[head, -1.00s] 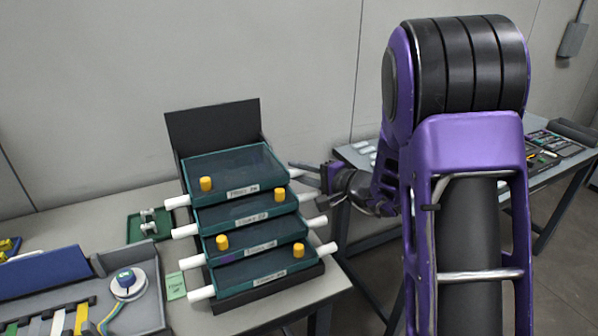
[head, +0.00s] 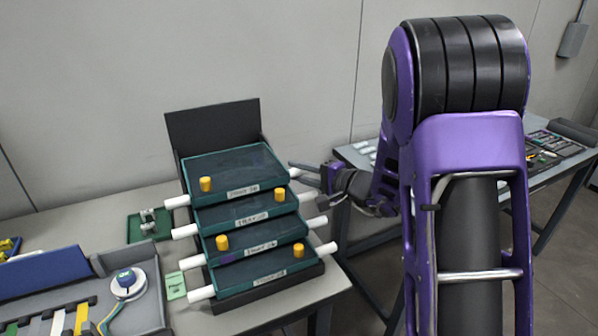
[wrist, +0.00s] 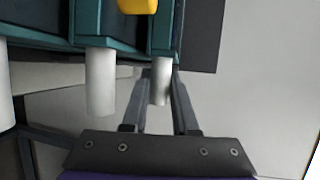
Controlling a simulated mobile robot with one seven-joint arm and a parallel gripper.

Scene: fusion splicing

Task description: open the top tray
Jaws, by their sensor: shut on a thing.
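The top tray (head: 235,166) is the uppermost of a stepped stack of dark green trays, with a clear lid, a yellow knob (head: 206,184) at its front left and a label on its front. White pegs stick out from its sides, the left peg (head: 177,202) being free. My gripper (head: 300,172) is at the tray's right side, shut on the right white peg (wrist: 160,88). In the wrist view its two fingers lie on either side of that peg. The tray sits level in the stack, with no gap visible under it.
The lower trays (head: 262,262) carry similar pegs and yellow knobs; one lower peg (wrist: 100,85) is close beside my fingers. A black panel (head: 213,125) stands behind the stack. A small green tray (head: 133,229) and a grey workstation (head: 150,316) are to the left.

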